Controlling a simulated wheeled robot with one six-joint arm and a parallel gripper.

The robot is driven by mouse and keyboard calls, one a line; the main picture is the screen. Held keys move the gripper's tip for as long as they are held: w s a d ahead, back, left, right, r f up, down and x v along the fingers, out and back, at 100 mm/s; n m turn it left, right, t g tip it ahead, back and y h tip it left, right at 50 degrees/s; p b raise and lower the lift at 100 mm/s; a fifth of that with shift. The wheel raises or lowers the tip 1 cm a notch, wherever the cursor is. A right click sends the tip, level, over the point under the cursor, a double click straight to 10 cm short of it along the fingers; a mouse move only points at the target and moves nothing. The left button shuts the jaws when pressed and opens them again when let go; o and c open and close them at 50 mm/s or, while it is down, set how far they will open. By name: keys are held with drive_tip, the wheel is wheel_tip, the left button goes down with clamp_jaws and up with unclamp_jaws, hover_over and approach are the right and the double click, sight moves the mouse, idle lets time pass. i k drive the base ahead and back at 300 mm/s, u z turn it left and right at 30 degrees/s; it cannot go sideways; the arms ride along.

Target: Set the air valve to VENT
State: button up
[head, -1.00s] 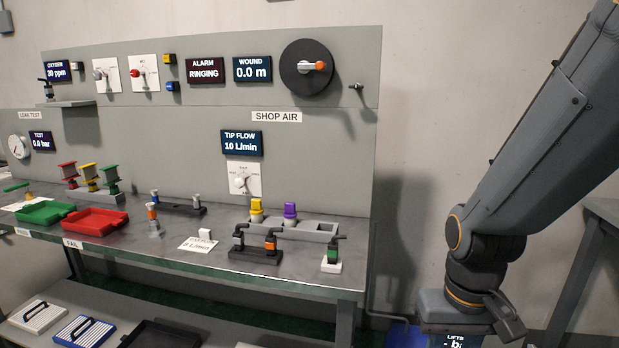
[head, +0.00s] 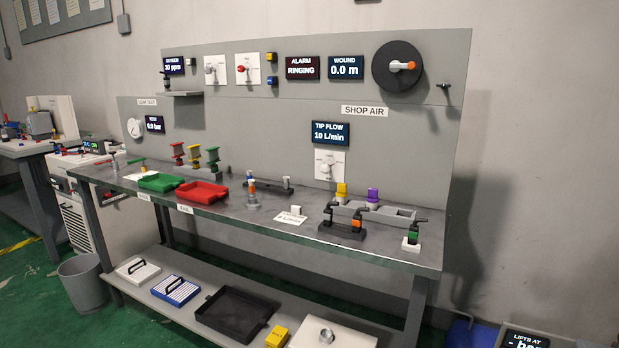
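A white plate with a pale rotary knob (head: 326,170) is on the grey back panel, below the TIP FLOW display (head: 330,133) and the SHOP AIR sign (head: 365,111). I take this knob for the air valve. Its lettering and the exact position of its pointer are too small to read. The display reads 10 L/min. My gripper is not in view.
The bench (head: 330,239) carries a green tray (head: 161,182), a red tray (head: 202,192), and black fixtures (head: 342,230) in front of the knob. Other knobs, grey (head: 211,70) and red (head: 242,68), sit higher left. Green floor lies left.

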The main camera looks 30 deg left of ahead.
sight(325, 169)
drive_tip(key=z, duration=0.25)
drive_tip(key=k, duration=0.1)
drive_tip(key=u, duration=1.05)
